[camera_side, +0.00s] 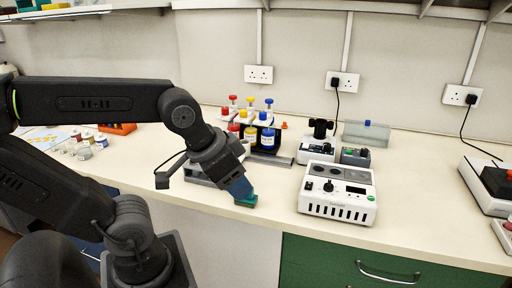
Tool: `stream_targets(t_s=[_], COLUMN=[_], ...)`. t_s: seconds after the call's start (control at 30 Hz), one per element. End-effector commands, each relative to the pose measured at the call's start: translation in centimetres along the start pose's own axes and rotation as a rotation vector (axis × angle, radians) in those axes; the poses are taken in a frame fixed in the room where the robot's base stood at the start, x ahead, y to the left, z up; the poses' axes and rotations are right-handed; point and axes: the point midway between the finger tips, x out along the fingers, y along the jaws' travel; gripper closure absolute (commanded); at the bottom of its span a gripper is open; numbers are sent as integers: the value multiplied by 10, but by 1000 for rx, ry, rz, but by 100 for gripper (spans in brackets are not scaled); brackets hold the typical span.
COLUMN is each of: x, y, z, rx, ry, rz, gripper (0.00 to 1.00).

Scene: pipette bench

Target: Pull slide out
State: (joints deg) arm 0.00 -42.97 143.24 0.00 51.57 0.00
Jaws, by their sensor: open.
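My gripper (246,202) points down and to the right, low over the front part of the bench. Its blue fingers end in green tips close to the bench top, left of the white instrument. I cannot make out a slide in this view. A grey tray or rack (203,180) lies just left of and behind my gripper, partly hidden by my arm. Nothing can be seen between the fingers, though the gap is too small to see clearly.
A white instrument with dials (338,191) stands right of my gripper. Behind are bottles with red, yellow and blue caps (250,132), a small dark-topped device (318,150) and a translucent box (366,135). The bench front edge is close. Bare bench lies right of the white instrument.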

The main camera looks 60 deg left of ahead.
Motion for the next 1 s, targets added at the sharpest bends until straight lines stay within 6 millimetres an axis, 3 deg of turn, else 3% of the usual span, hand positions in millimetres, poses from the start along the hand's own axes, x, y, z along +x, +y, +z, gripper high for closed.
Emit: stream_targets(t_s=[0.27,0.37,0.47,0.57,0.67,0.8,1.0], x=[0,0,0,1,6,17,41], y=[0,-1,-8,-27,-60,-121,-226], z=[0,-1,-12,-37,-68,-106,-129], rx=[0,-3,-26,-80,-157,-277,-449], ry=[0,-2,-22,-68,-136,-235,-366], rz=[0,-2,-18,-50,-90,-133,-160], gripper=[52,45,45,45,45,45,45])
